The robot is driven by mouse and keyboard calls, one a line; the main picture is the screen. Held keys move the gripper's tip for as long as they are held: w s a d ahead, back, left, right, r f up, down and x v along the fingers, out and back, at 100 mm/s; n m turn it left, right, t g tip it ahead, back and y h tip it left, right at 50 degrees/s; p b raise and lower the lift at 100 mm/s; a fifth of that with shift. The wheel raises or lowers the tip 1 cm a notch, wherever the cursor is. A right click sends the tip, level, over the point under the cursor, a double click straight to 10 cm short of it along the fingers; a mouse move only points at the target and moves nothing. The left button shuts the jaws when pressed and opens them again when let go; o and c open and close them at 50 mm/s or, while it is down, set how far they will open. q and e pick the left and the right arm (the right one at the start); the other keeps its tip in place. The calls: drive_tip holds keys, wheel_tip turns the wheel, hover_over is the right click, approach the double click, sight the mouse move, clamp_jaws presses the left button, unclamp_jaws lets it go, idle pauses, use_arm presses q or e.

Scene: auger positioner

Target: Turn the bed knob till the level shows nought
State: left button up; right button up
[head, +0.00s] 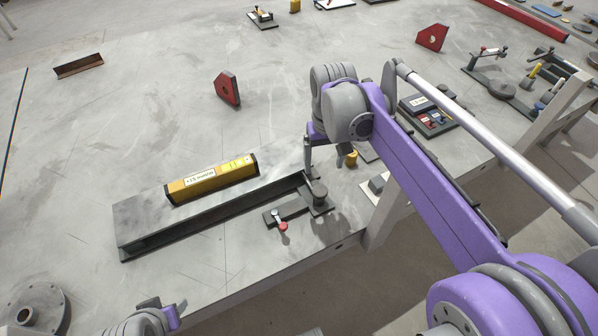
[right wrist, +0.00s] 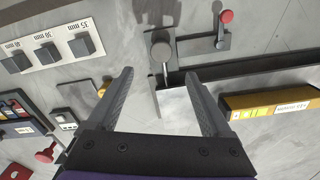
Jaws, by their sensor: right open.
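A yellow level (head: 212,179) lies on top of a long grey steel beam (head: 145,212); its vial is too small to read. At the beam's right end stands a dark round knob (head: 319,190) on a small dark base, also seen in the right wrist view (right wrist: 162,50). A lever with a red ball (head: 282,226) is beside it. My right gripper (head: 327,158) is open and empty, above and behind the knob, near the beam's end. In the right wrist view the knob is beyond the fingertips, not between them. My left gripper (head: 150,318) shows only partly at the bottom edge.
Size blocks on a white tray (right wrist: 55,50) and a dark box with coloured items (head: 428,116) are to the right of the beam. A red magnet square (head: 228,88) stands behind. A round flange (head: 38,308) lies at lower left. The table's front edge is close to the knob.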

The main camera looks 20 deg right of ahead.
sight(320, 190)
wheel_tip(320, 190, down, 11)
drive_tip(key=shift+a+r+b, duration=0.1)
drive_tip(key=shift+r+b, duration=0.1)
drive_tip(key=shift+b, duration=0.35)
clamp_jaws()
idle(0.3)
